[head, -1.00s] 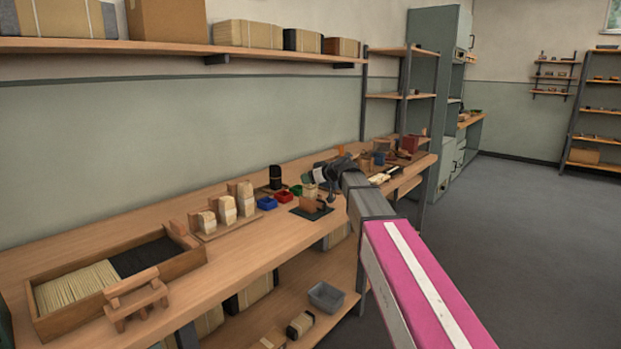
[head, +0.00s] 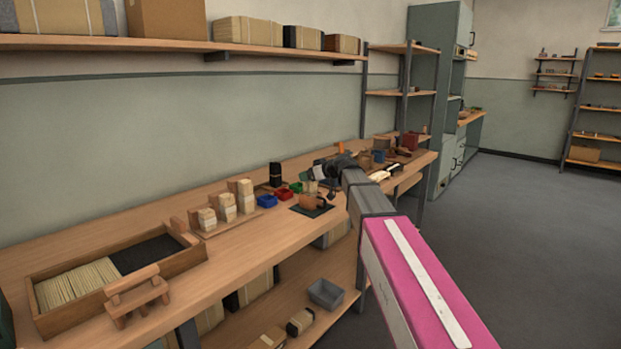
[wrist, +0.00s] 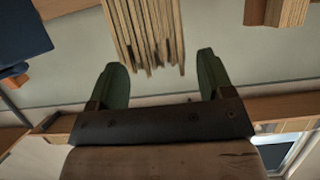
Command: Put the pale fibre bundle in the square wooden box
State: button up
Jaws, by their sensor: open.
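In the wrist view, a pale bundle of upright strands (wrist: 147,38) stands beyond my gripper (wrist: 160,72). Its lower ends lie in line with the gap between the two green fingers, with space on both sides. My gripper is open and holds nothing. In the head view my gripper (head: 320,172) is over the far middle of the bench, partly hidden by its own dark wrist. A small pale thing (head: 310,187) shows just under it; I cannot tell if it is the same bundle. I cannot make out the square wooden box for certain; a small brown wooden piece (head: 313,201) sits on a dark mat.
On the bench (head: 240,248) are a wooden tray (head: 190,262) of pale and dark fibres, a small wooden stand (head: 137,292), several pale bundles (head: 227,206), and blue (head: 267,201) and red (head: 284,194) bins. The wrist view shows a dark blue object (wrist: 22,38) and a wooden block (wrist: 276,10).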

jog(key=v, duration=1.2)
jog(key=s+d+f+m+g+h, duration=0.25)
jog(key=s+f, duration=0.35)
jog(key=f, duration=0.7)
jog(key=s+d+f+m+g+h, duration=0.2)
jog(key=s+d+f+m+h, duration=0.3)
jog(key=f, duration=0.7)
jog(key=s+d+f+m+g+h, duration=0.1)
jog(key=s+d+f+g, duration=0.1)
jog(key=s+f, duration=0.5)
jog(key=s+d+f+m+g+h, duration=0.2)
jog(key=s+d+f, duration=0.3)
jog(key=s+f, duration=0.2)
jog(key=shift+s+f, duration=0.35)
jog(key=shift+s, duration=0.7)
